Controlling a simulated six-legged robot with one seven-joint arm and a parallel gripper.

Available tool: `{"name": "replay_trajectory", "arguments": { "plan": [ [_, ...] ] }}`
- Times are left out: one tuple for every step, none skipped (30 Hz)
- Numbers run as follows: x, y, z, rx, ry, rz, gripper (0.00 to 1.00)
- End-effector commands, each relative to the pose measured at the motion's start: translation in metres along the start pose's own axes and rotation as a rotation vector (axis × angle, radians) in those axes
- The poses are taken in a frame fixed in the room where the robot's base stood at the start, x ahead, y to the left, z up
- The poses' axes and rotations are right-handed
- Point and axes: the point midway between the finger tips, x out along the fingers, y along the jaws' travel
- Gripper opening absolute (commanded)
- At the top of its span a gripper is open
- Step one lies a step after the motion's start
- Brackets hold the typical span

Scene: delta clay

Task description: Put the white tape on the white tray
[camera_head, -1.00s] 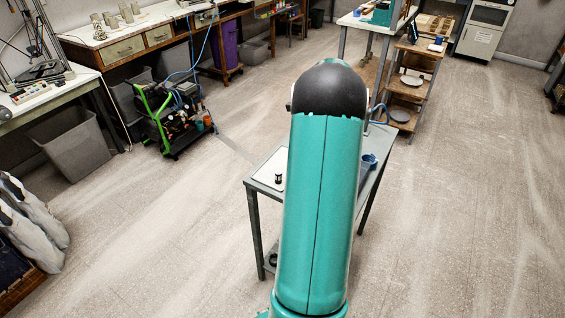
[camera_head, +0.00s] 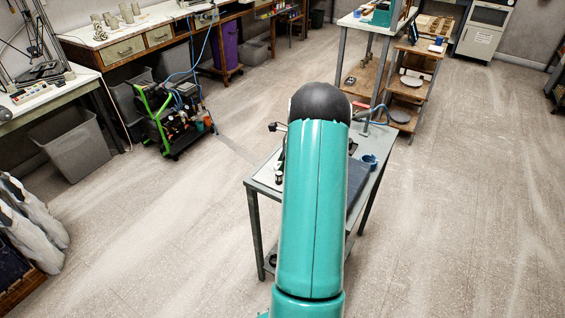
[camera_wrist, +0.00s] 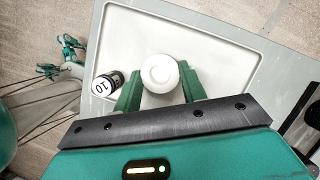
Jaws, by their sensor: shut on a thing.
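The white tape (camera_wrist: 160,73) is a round white roll between the green fingers of my gripper (camera_wrist: 158,90) in the wrist view. My gripper is shut on it, over the white tray (camera_wrist: 232,58). I cannot tell whether the tape touches the tray. The tray also shows as a white strip on the table's left side in the head view (camera_head: 265,173). My arm hides the tape and the fingers there.
A small dark cylinder marked 10 (camera_wrist: 107,83) is close by the left finger, on the tray. The grey table (camera_head: 252,188) also holds a blue cup-like thing (camera_head: 370,161) at its right side.

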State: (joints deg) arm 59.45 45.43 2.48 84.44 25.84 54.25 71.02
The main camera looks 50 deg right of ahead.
Motion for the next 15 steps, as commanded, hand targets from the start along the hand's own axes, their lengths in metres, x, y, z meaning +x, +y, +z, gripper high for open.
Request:
{"name": "replay_trajectory", "arguments": {
  "plan": [
    [0.0003,0.0001,-0.0004,0.000,0.000,0.000,0.20],
    [0.0010,0.0001,-0.0006,0.000,0.000,0.000,0.20],
    [0.0021,0.0001,-0.0010,0.001,0.000,0.000,0.20],
    [0.0029,0.0001,-0.0013,0.001,0.000,0.000,0.20],
    [0.0026,0.0000,-0.0012,0.000,0.000,0.000,0.45],
    [0.0025,0.0000,-0.0011,0.000,0.000,0.000,0.50],
    [0.0024,0.0000,-0.0011,0.000,0.000,0.000,0.50],
    [0.0024,0.0000,-0.0011,0.000,0.000,0.000,0.50],
    [0.0024,0.0000,-0.0011,0.000,0.000,0.000,0.50],
    [0.0024,0.0001,-0.0011,0.000,0.000,0.000,0.50],
    [0.0024,0.0001,-0.0012,0.000,0.000,0.000,0.50],
    [0.0024,0.0001,-0.0011,0.000,0.000,0.000,0.50],
    [0.0023,0.0001,-0.0011,0.000,0.000,0.000,0.50],
    [0.0021,0.0001,-0.0010,0.000,0.000,0.000,0.50],
    [0.0012,0.0000,-0.0007,0.000,0.000,0.000,0.50]
  ]
}}
